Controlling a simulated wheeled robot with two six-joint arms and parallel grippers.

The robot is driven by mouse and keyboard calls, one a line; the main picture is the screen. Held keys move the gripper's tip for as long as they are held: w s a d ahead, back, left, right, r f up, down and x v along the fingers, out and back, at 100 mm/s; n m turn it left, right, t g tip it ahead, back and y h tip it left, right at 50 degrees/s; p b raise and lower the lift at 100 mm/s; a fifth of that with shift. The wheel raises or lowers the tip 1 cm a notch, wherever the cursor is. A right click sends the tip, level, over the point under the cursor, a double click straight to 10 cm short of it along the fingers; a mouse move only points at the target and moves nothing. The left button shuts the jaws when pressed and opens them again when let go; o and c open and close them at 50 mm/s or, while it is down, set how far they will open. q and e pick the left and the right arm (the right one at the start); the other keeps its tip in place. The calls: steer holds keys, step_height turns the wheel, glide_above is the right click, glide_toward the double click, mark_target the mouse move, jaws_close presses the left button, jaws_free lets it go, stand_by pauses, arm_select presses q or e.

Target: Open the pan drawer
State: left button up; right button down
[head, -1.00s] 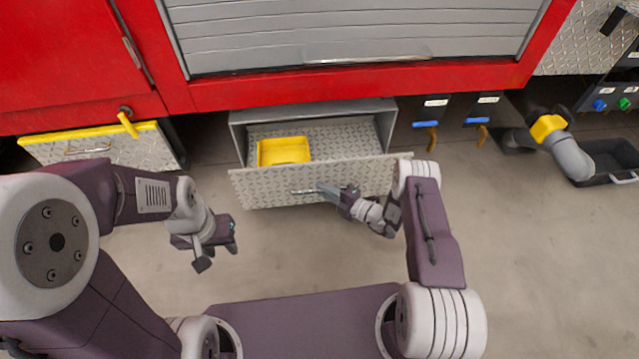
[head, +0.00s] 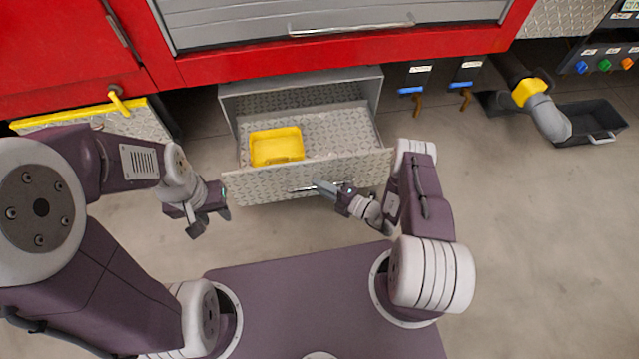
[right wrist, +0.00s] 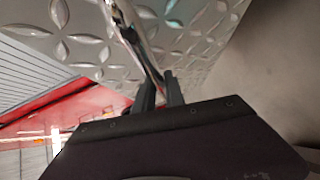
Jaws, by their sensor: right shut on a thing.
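The pan drawer (head: 290,201) is a diamond-plate drawer below the red truck body, pulled partly out of its grey housing. A yellow pan (head: 277,147) sits inside it toward the left. My right gripper (head: 322,187) is shut on the drawer's bar handle (head: 302,189). In the right wrist view the dark fingers (right wrist: 158,92) close around the shiny handle (right wrist: 138,45), with the drawer's plate front (right wrist: 190,35) behind it. My left gripper (head: 213,212) hangs empty left of the drawer, its fingers apart.
A diamond-plate panel with a yellow top edge (head: 80,112) is at the left. Blue-handled valves (head: 411,91), a grey hose with a yellow collar (head: 530,92) and a black tray (head: 590,122) are at the right.

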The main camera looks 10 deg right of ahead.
steer(key=c, duration=1.4)
jaws_free()
steer(key=p+v, duration=0.3)
steer(key=v, duration=0.6)
